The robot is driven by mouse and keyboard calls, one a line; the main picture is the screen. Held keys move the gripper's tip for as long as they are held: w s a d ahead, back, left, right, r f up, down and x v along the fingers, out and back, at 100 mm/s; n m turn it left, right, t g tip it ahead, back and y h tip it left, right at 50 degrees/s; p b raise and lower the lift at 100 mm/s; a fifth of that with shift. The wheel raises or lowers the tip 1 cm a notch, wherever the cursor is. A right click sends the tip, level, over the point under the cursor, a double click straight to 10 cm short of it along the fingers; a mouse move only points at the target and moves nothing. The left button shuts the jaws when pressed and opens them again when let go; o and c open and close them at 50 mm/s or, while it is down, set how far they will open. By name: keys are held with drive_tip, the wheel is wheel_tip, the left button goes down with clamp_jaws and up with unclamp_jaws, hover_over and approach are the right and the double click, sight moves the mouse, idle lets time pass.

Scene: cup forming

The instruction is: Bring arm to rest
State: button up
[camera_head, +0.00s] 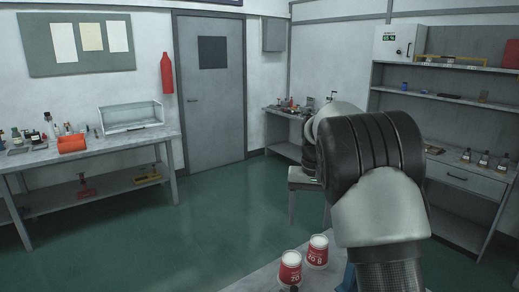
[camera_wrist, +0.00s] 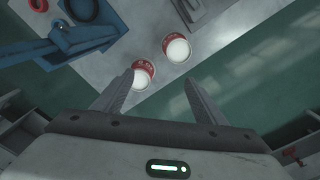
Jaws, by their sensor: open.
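My arm stands in the right half of the head view, where its links hide my gripper. In the wrist view my gripper (camera_wrist: 157,98) is open, its two fingers spread wide with nothing between them. Two red and white cups stand near the table edge, beyond the fingertips: a left cup (camera_wrist: 143,76) and a right cup (camera_wrist: 177,50). In the head view the same two cups (camera_head: 290,268) (camera_head: 317,251) stand upright, close together, at the bottom centre. The gripper is apart from both.
A workbench (camera_head: 110,150) with bottles stands at left, shelves (camera_head: 450,95) at right. Green floor (camera_head: 190,225) is clear before the door.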

drive_tip(key=s+r+t, duration=0.3)
drive_tip(key=s+r, duration=0.9)
drive_tip(key=s, duration=0.5)
drive_tip(key=s+f+n+t, duration=0.1)
drive_tip(key=s+f+t, duration=0.1)
drive_tip(key=s, duration=1.3)
drive_tip(key=shift+s+d+f+n, duration=0.25)
drive_tip(key=shift+s+f+n, duration=0.15)
drive_tip(key=shift+f, duration=0.15)
